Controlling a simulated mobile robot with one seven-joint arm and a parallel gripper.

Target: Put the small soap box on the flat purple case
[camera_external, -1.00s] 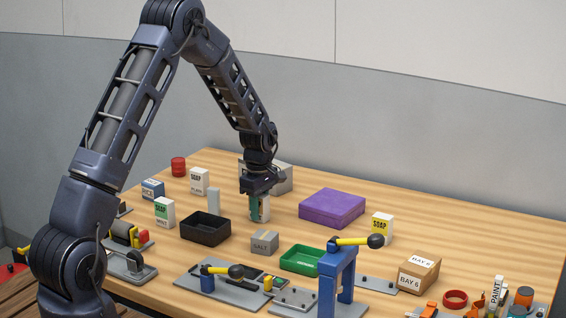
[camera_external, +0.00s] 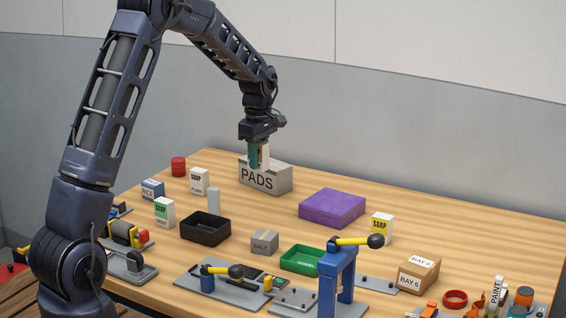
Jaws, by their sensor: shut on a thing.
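Three other boxes marked SOAP stand on the table: a plain white one (camera_external: 199,181), a green-banded one (camera_external: 164,213) and a yellow one (camera_external: 382,229) just right of the purple case.
The grey PADS box (camera_external: 265,180) stands behind. A black tray (camera_external: 205,229), a SALT box (camera_external: 264,242) and a green tray (camera_external: 303,261) lie in front. A blue stand with a yellow lever (camera_external: 337,280) rises at the front. The table behind the purple case is clear.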

